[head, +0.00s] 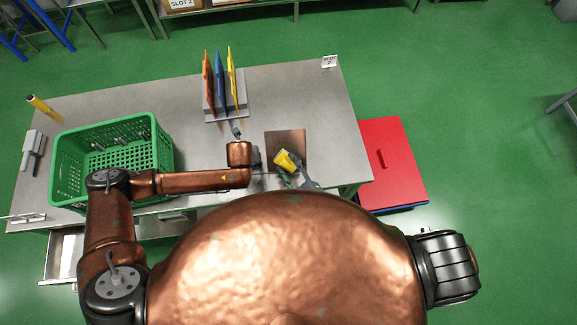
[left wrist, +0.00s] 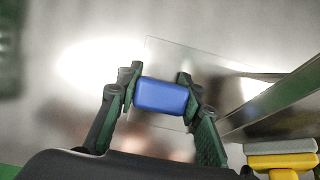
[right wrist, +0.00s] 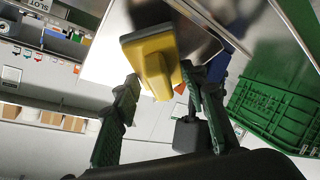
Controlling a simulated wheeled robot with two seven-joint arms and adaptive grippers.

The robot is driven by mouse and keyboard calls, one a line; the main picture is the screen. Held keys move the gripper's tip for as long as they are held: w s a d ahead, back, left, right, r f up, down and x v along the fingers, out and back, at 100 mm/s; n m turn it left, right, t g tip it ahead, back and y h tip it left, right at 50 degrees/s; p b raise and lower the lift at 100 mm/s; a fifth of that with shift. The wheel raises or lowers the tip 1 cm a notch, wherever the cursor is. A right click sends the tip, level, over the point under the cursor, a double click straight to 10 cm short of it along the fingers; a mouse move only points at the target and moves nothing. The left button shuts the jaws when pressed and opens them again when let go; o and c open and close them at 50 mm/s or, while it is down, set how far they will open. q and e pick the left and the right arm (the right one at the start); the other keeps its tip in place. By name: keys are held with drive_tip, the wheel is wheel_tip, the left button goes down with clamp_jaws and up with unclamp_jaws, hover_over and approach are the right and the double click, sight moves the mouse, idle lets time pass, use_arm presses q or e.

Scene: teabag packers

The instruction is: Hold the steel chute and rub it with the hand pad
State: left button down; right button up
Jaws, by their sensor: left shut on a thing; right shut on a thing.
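The steel chute (head: 292,139) shows as a shiny, copper-reflecting plate at the table's front right in the head view; its polished metal also shows in the right wrist view (right wrist: 105,52). My left gripper (left wrist: 158,90) is shut on a blue block-shaped grip (left wrist: 161,97) at the chute. The hand pad (head: 284,160) is yellow with a grey face. My right gripper (right wrist: 160,88) is shut on its yellow handle, with the pad's head (right wrist: 147,45) against or very near the steel. I cannot tell whether they touch. The pad also shows at the left wrist view's lower right (left wrist: 281,160).
A green crate (head: 72,150) stands on the table's left. A grey rack (head: 222,108) with orange, blue and yellow upright panels stands behind the chute. A yellow-handled tool (head: 40,103) is at far left. A red-topped box (head: 392,150) stands right of the table (head: 300,90).

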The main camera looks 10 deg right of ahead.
drive_tip(key=shift+w+f, duration=0.55)
drive_tip(key=shift+w, duration=0.25)
idle(0.5)
drive_tip(key=shift+w+d+r, duration=0.1)
drive_tip(key=shift+w+r, duration=0.6)
drive_tip(key=shift+r, duration=0.25)
drive_tip(key=shift+w+d+r, duration=0.1)
drive_tip(key=shift+w+r, duration=0.55)
drive_tip(key=shift+r, duration=0.25)
drive_tip(key=shift+w+r, duration=1.1)
drive_tip(key=shift+r, duration=0.05)
drive_tip(key=shift+s+d, duration=0.1)
drive_tip(key=shift+s+a+f, duration=0.15)
drive_tip(key=shift+s+f, duration=1.05)
drive_tip(key=shift+f, duration=0.3)
drive_tip(key=shift+s+a+f, duration=0.1)
drive_tip(key=shift+s+f, duration=1.1)
drive_tip(key=shift+f, duration=0.3)
drive_tip(key=shift+w+f, duration=0.1)
